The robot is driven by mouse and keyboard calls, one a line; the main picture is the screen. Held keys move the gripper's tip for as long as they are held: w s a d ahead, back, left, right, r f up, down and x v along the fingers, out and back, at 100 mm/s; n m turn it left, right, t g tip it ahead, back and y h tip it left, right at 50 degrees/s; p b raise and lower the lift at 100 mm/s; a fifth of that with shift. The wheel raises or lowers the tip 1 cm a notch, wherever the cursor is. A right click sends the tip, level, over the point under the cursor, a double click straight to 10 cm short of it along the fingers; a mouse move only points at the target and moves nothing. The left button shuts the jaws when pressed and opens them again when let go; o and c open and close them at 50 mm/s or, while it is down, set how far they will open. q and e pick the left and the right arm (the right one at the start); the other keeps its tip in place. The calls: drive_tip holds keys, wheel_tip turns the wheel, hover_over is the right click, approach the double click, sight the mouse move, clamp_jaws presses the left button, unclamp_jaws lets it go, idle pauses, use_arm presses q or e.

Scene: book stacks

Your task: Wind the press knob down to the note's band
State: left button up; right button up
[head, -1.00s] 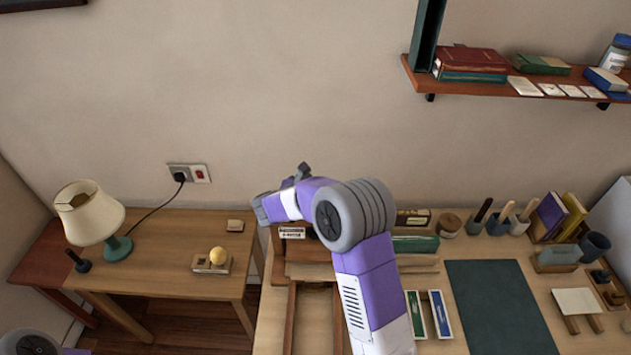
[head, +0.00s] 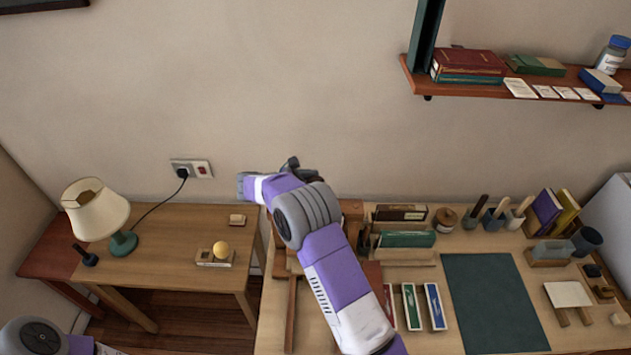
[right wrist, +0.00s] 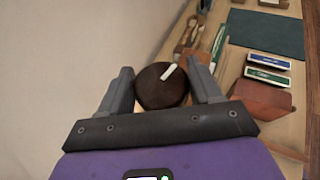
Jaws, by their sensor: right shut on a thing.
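A dark brown round knob (right wrist: 155,92) with a pale stripe on its top shows in the right wrist view. The fingers of my right gripper (right wrist: 160,70) stand on both sides of it and are shut on it. In the head view my right arm covers most of the wooden press (head: 352,207), and the knob is hidden there. The press's scale and any band on it cannot be made out. My left gripper is not in view; only part of my left arm shows at the lower left.
A side table (head: 185,235) with a lamp (head: 97,210) stands left, across a gap from the desk. On the desk, a dark green mat (head: 490,300), green books (head: 407,239) and several pots lie to the right. A wall shelf (head: 480,86) holds books and cards.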

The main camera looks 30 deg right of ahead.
drive_tip(key=shift+w+d+r, duration=0.1)
drive_tip(key=shift+r, duration=0.25)
drive_tip(key=o, duration=0.7)
drive_tip(key=shift+o, duration=1.5)
drive_tip(key=shift+f, duration=0.15)
drive_tip(key=v, duration=0.7)
drive_tip(key=shift+a, duration=0.4)
